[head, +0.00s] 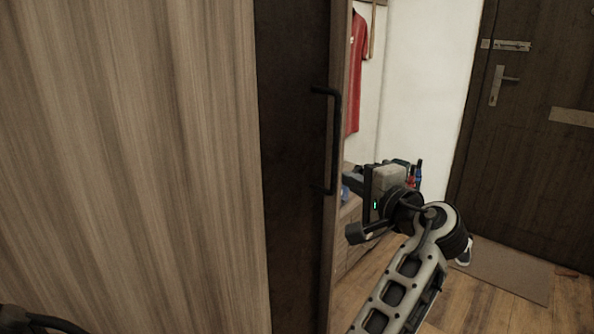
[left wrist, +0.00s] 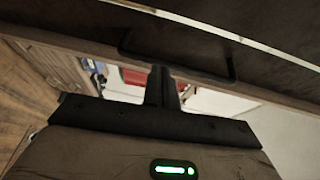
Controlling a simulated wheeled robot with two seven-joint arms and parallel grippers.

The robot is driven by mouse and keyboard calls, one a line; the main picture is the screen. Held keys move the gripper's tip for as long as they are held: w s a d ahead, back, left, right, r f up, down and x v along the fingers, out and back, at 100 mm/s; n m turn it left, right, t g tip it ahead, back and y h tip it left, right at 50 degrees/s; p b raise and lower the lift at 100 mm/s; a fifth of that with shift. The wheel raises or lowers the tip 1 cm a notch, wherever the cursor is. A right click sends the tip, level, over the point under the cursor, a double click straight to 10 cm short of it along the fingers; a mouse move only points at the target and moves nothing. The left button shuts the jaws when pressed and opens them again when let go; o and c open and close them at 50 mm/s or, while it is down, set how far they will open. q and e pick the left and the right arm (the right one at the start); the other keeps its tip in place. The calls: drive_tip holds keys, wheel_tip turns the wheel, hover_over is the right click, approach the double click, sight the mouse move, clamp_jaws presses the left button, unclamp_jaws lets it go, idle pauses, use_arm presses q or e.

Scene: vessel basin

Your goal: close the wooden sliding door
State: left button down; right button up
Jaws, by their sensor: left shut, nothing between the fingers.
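The sliding door is a dark wooden panel (head: 292,70) with a lighter edge, standing upright in the middle of the head view. A black bar handle (head: 335,140) is fixed near its right edge. The door and handle (left wrist: 180,65) also cross the upper part of the left wrist view. My left gripper (head: 352,184) is just right of the door's edge, near the handle's lower end, with its fingers pointing at the edge. The fingers (left wrist: 162,82) are together and empty; whether they touch the door, I cannot tell. My right gripper is not in view.
A light wood panel (head: 140,150) fills the left side. Right of the door edge is an open space with a red shirt (head: 357,75) and wooden drawers (head: 346,235). A dark entrance door (head: 530,130) and a mat (head: 500,268) are at the right.

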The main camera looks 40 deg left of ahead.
use_arm(q)
drive_tip(key=shift+n+g+y, duration=0.3)
drive_tip(key=shift+g+y, duration=0.1)
drive_tip(key=shift+y, duration=0.2)
drive_tip(key=x, duration=0.3)
drive_tip(key=r+x, duration=0.1)
drive_tip(key=x, duration=0.2)
drive_tip(key=r+p+x, duration=0.1)
drive_tip(key=x, duration=0.2)
drive_tip(key=shift+s+a+r, duration=0.1)
drive_tip(key=shift+s+a, duration=0.1)
drive_tip(key=shift+a, duration=0.1)
drive_tip(key=shift+s+a+p, duration=0.2)
drive_tip(key=shift+s+p, duration=0.3)
drive_tip(key=shift+s, duration=1.45)
drive_tip(key=shift+s, duration=0.1)
